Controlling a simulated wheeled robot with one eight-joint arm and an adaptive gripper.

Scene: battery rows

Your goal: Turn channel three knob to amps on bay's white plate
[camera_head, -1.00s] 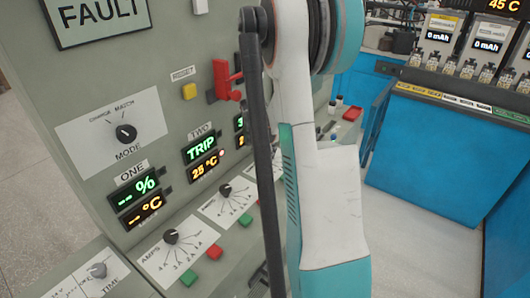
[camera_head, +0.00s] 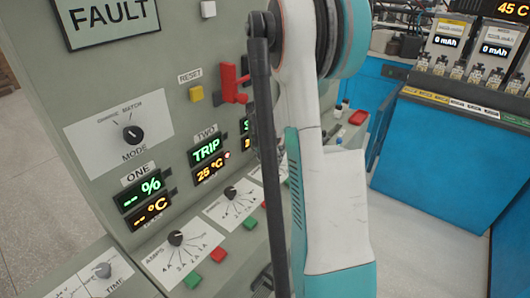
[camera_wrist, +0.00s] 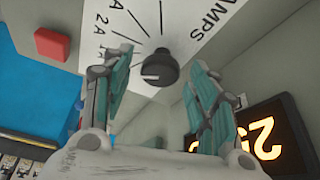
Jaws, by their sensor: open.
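In the wrist view, a round black knob (camera_wrist: 162,66) with a pale mark stands on a white plate (camera_wrist: 180,20) printed AMPS, 2A and several radiating lines. My gripper (camera_wrist: 158,60) is open, with one teal finger on each side of the knob. I cannot tell whether either finger touches it. No channel number shows in the wrist view. In the head view my arm hides the gripper and much of the third channel's area; only a strip of a third white plate (camera_head: 281,168) shows beside the arm.
The wrist view shows a red button (camera_wrist: 58,45) and a lit display (camera_wrist: 262,135) close to the fingers. In the head view, two other knobs (camera_head: 176,238) (camera_head: 230,192), a mode knob (camera_head: 133,134) and a red lever (camera_head: 231,82) stand out from the panel. Blue cabinets (camera_head: 440,150) stand right.

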